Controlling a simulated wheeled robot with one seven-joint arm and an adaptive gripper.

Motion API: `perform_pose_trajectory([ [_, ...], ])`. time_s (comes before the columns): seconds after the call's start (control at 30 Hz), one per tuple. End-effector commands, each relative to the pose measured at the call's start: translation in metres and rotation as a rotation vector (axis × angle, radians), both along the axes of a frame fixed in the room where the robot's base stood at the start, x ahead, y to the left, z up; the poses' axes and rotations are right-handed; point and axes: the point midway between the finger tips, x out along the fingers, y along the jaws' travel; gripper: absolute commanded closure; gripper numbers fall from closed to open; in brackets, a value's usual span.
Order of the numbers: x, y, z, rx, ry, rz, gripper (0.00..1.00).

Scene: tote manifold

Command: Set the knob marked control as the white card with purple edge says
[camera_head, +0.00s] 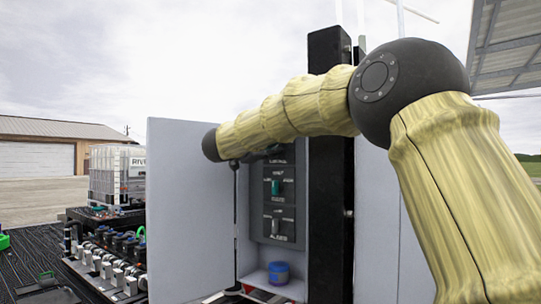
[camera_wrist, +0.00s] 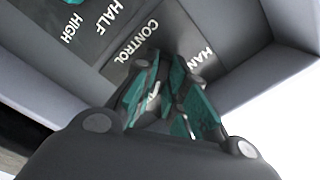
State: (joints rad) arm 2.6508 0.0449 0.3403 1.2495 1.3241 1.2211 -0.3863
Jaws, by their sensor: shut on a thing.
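My gripper (camera_wrist: 165,98) has teal fingertips and is at the panel section lettered CONTROL (camera_wrist: 138,40), shut on the control knob there. The fingers hide most of the knob, so its setting cannot be read. The letters HAN, cut off by a finger, show on the right of this section. In the head view my gripper (camera_head: 266,154) is dark and reaches the top of the dark panel (camera_head: 262,240), partly behind my arm. I cannot make out a white card with a purple edge in either view.
Below, the panel bears a teal knob (camera_head: 276,187) and a grey knob (camera_head: 275,226). The open grey door (camera_head: 185,220) is left of the panel, a black post (camera_head: 330,220) right. A table with fittings (camera_head: 115,270) is farther left.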

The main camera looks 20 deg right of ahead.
Motion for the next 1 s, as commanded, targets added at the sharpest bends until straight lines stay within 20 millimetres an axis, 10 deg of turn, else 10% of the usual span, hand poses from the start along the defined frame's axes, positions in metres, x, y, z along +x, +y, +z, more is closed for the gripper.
perform_pose_trajectory([
  [0.5,0.0004,0.0003,-0.0020,0.014,-0.012,-0.001,1.00],
  [0.53,0.0004,0.0003,-0.0020,0.014,-0.012,-0.001,0.81],
  [0.63,0.0004,0.0002,-0.0017,0.013,-0.013,0.000,0.65],
  [1.0,-0.0016,0.0026,-0.0006,0.012,-0.013,0.000,0.65],
])
